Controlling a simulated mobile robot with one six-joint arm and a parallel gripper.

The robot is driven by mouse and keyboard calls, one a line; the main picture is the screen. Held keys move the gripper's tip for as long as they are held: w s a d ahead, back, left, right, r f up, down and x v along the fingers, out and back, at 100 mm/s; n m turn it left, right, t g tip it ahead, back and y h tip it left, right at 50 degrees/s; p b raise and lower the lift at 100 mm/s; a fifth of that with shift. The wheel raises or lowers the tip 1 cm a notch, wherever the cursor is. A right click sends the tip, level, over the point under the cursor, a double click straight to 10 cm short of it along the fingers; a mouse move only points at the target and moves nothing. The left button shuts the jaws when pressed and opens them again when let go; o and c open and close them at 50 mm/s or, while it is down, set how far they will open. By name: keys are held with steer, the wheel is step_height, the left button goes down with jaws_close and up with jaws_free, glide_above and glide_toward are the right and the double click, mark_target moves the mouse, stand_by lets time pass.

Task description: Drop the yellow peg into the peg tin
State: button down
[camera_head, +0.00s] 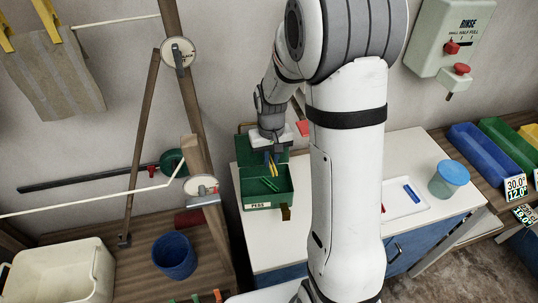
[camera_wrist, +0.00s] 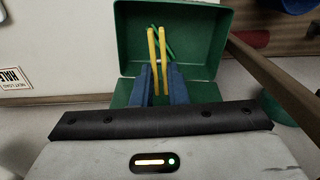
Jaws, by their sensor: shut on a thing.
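The yellow peg (camera_wrist: 153,48) is between the blue fingers of my gripper (camera_wrist: 158,82), its two prongs pointing away from the jaws. In the head view the yellow peg (camera_head: 272,170) hangs below my gripper (camera_head: 271,155), over the open peg tin. The peg tin (camera_head: 259,205) is a green box labelled PEGS on the white worktop, its raised lid (camera_head: 246,142) behind. The tin also fills the top of the wrist view (camera_wrist: 205,42). Green pegs (camera_head: 268,184) lie inside. The gap between the yellow peg and the tin floor is unclear.
On the worktop to the right are a white tray (camera_head: 401,211) with a blue item and a blue-lidded jar (camera_head: 448,177). A wooden post (camera_head: 203,160) stands left of the tin. A blue bucket (camera_head: 174,256) sits lower left.

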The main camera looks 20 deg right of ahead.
mark_target(271, 162)
steer(key=shift+f, duration=0.4)
steer(key=c, duration=1.4)
jaws_free()
steer(key=shift+r, duration=0.1)
steer(key=shift+o, duration=0.2)
steer(key=shift+w+r, duration=0.1)
steer(key=shift+r, duration=0.3)
step_height(271, 162, up, 6)
steer(key=shift+r+b, duration=0.15)
steer(key=shift+b, duration=0.55)
steer(key=shift+r, duration=0.35)
